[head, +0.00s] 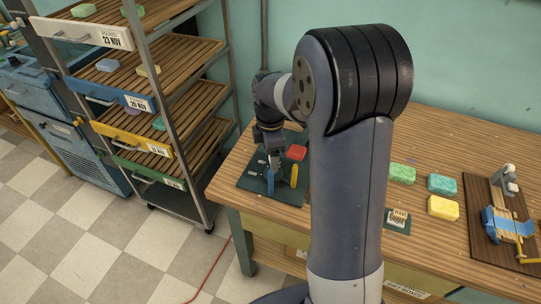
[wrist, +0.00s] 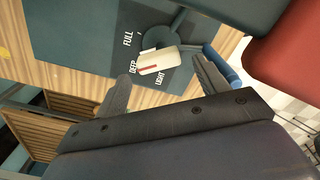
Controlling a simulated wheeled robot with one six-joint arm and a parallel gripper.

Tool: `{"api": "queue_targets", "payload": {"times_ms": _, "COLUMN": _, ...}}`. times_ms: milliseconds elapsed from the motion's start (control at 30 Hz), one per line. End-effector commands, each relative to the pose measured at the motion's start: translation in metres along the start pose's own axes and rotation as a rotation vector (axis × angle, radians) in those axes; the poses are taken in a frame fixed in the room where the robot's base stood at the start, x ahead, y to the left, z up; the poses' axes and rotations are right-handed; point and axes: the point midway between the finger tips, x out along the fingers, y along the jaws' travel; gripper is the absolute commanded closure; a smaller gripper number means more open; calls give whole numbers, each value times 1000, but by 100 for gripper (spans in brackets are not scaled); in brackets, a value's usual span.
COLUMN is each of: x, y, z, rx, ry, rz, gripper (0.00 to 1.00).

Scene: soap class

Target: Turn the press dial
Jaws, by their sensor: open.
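The press dial (wrist: 158,60) is a cream knob with a red line. It sits on a dark teal plate (wrist: 75,40) marked FULL, DEEP and LIGHT. The red line's end lies near the word DEEP. My gripper (wrist: 162,70) is open, with one finger on each side of the dial in the wrist view; I cannot tell whether either finger touches it. In the head view my gripper (head: 271,158) points down over the press base (head: 262,187) at the bench's left end. The dial is not discernible there.
A blue handle (head: 270,182), a yellow handle (head: 294,175) and a red block (head: 296,152) are close to my gripper. A blue cylinder (wrist: 222,65) lies beside the right finger. Soaps (head: 443,208) and a blue fixture (head: 508,223) are farther right. A drying rack (head: 165,100) stands left.

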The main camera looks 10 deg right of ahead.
Motion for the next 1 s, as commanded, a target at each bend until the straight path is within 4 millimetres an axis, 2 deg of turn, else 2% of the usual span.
{"api": "queue_targets", "payload": {"times_ms": 200, "x": -46, "y": 1, "z": 0, "rx": 0, "ry": 0, "rz": 8, "gripper": 31}}
{"api": "queue_targets", "payload": {"times_ms": 433, "x": -83, "y": 0, "z": 0, "rx": 0, "ry": 0, "rz": 4, "gripper": 31}}
{"api": "queue_targets", "payload": {"times_ms": 600, "x": -93, "y": 0, "z": 0, "rx": 0, "ry": 0, "rz": 1, "gripper": 31}}
{"api": "queue_targets", "payload": {"times_ms": 833, "x": -94, "y": 0, "z": 0, "rx": 0, "ry": 0, "rz": 1, "gripper": 31}}
{"api": "queue_targets", "payload": {"times_ms": 1000, "x": -94, "y": -1, "z": -2, "rx": 29, "ry": -5, "rz": -7, "gripper": 43}}
